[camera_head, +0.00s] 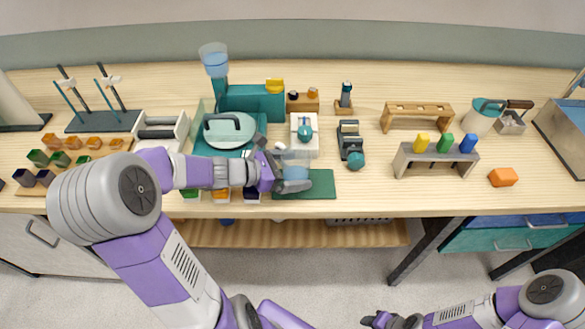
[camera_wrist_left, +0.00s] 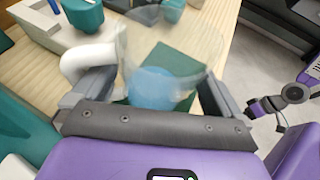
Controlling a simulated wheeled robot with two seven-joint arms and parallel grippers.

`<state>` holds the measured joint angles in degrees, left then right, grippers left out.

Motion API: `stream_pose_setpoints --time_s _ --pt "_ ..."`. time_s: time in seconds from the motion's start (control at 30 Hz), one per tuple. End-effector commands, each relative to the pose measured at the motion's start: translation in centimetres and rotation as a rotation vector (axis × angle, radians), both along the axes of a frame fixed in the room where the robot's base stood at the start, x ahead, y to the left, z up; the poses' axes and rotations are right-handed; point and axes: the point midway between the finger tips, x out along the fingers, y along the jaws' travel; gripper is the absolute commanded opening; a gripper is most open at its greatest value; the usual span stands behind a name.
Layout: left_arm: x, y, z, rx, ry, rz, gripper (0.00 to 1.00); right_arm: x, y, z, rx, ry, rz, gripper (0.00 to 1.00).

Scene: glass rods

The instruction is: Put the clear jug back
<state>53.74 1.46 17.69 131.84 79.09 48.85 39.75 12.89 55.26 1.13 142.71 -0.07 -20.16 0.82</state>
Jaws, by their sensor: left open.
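The clear jug (camera_head: 297,172), with blue contents low inside, is at the left part of the dark green mat (camera_head: 320,187). In the left wrist view the jug (camera_wrist_left: 158,85) shows a white handle on its left side. My left gripper (camera_head: 281,168) is open at the jug, and its fingers (camera_wrist_left: 150,95) lie either side of it in the wrist view. I cannot tell whether either finger touches it. My right gripper (camera_head: 378,320) is low at the bottom of the head view, away from the bench; its jaws are too small to read.
A white stand with a teal top (camera_head: 304,132) and a dark device (camera_head: 351,146) stand just behind the jug. A teal machine (camera_head: 250,103) is farther back. A grey rack (camera_head: 436,160) with coloured pieces stands right. Bench is clear right of the mat.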

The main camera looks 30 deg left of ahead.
Motion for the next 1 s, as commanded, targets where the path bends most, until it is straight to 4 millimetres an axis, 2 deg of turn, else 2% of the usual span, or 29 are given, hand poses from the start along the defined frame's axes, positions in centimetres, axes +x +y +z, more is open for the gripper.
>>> stream_pose_setpoints --time_s 0.17,0.4,0.6,1.0 --pt "-2.0 1.6 1.6 0.001 0.000 0.005 1.00 0.0 0.0 1.6 0.000 0.000 0.000 0.43" --pt "-6.0 4.5 3.7 0.002 -0.002 0.004 1.00 0.0 0.0 3.7 0.000 0.000 0.000 0.43" --pt "-8.2 6.0 4.6 0.002 -0.002 0.002 1.00 0.0 0.0 4.6 0.000 0.000 0.000 0.43" --pt "-9.0 6.5 4.8 0.002 -0.003 0.000 1.00 0.0 0.0 4.7 0.000 0.000 0.000 0.43"
